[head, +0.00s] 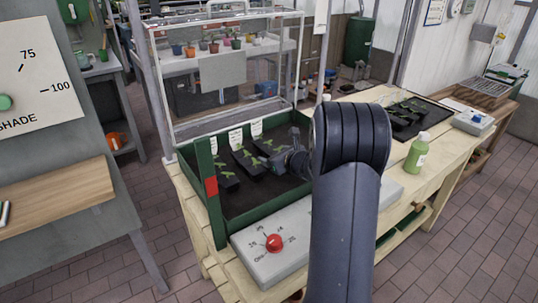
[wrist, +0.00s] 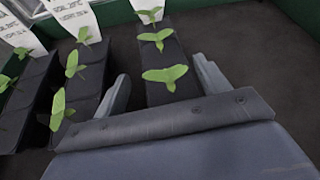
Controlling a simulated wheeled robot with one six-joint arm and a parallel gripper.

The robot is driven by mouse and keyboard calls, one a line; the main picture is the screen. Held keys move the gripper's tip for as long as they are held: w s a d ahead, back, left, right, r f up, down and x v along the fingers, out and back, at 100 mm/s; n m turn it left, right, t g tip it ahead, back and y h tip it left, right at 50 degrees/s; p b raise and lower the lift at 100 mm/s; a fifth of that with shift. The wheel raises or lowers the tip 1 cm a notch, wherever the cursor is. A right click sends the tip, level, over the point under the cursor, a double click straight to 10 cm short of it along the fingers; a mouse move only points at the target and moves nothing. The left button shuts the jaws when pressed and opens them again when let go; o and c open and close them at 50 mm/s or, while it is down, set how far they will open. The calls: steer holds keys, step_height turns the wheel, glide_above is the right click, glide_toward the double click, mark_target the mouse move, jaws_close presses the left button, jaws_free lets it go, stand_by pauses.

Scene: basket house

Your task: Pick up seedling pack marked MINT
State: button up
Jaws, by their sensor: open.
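Black seedling packs with green sprouts stand in a row in a green-walled tray (head: 213,222). In the wrist view they are a left pack (wrist: 28,95), a middle pack (wrist: 92,78) and a right pack (wrist: 182,92). White tags (wrist: 75,16) stand at their far ends; I cannot read MINT on any of them. My gripper (wrist: 161,70) is open, its fingers on either side of the right pack's near part. I cannot tell whether they touch it. In the head view my gripper (head: 285,160) is low over the tray's right part, partly hidden by my arm.
A grey control box with a red knob (head: 273,242) sits at the tray's front. A clear-framed cover (head: 228,120) rises behind the tray. A green bottle (head: 417,154) and a dark tray of more packs (head: 402,115) stand to the right. Bare dark tray floor lies right of the packs.

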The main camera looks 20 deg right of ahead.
steer(key=shift+d, duration=0.1)
steer(key=shift+c, duration=0.2)
steer(key=shift+s, duration=0.1)
steer(key=shift+c, duration=0.8)
steer(key=shift+d, duration=0.1)
steer(key=c, duration=1)
steer(key=shift+o, duration=0.2)
